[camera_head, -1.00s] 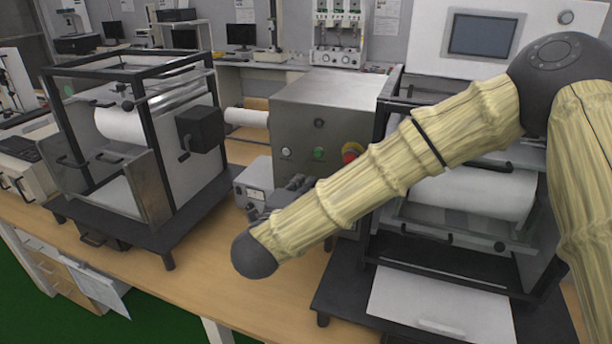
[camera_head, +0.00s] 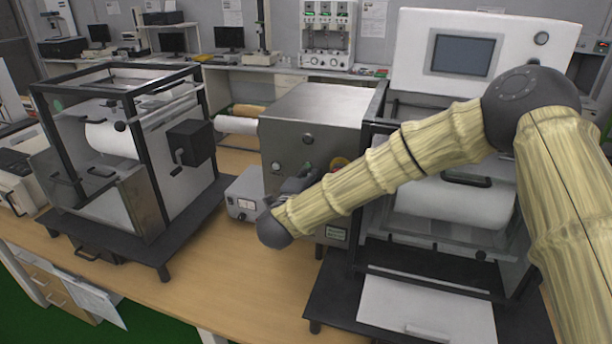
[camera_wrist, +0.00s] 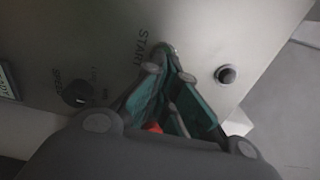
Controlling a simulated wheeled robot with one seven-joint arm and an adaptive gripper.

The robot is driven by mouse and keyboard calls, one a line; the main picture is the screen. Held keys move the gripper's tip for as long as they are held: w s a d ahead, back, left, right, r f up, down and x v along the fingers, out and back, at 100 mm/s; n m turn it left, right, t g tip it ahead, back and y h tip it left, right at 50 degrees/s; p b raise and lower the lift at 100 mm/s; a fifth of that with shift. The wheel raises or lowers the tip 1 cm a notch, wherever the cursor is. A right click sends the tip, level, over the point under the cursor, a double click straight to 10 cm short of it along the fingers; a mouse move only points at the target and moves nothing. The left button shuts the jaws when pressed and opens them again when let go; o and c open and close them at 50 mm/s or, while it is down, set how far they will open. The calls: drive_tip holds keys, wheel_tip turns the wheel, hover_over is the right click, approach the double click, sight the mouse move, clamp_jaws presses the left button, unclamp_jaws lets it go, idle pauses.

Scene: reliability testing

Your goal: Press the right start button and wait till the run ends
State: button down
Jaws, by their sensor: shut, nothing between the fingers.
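The steel control box (camera_head: 325,105) stands between two drum machines. My gripper (camera_head: 318,174) is in front of its face, and my arm covers part of the panel. In the wrist view my gripper (camera_wrist: 168,68) is shut and empty, with its fingertips right by the START label (camera_wrist: 143,42). A pale round shape (camera_wrist: 168,48) shows at the tips. The start button itself is largely hidden by the fingers, and I cannot tell whether they touch it or whether it is pressed. The right machine's white drum (camera_head: 440,205) shows no clear motion.
A SPEED knob (camera_wrist: 77,93) and a dark round button (camera_wrist: 227,74) flank the label. The yellow-rimmed stop button (camera_head: 340,162) is partly behind my arm. A grey meter box (camera_head: 243,198) sits at the left. The front bench (camera_head: 225,290) is clear.

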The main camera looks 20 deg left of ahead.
drive_tip(key=shift+w+f, duration=0.1)
drive_tip(key=shift+w, duration=0.05)
drive_tip(key=shift+w+d+r+b, duration=0.1)
drive_tip(key=shift+w+r+b, duration=0.15)
drive_tip(key=shift+w+b, duration=0.55)
drive_tip(key=shift+s, duration=0.1)
drive_tip(key=s+b, duration=0.4)
drive_tip(key=s, duration=1)
drive_tip(key=shift+s+a+f, duration=0.15)
drive_tip(key=shift+a, duration=0.2)
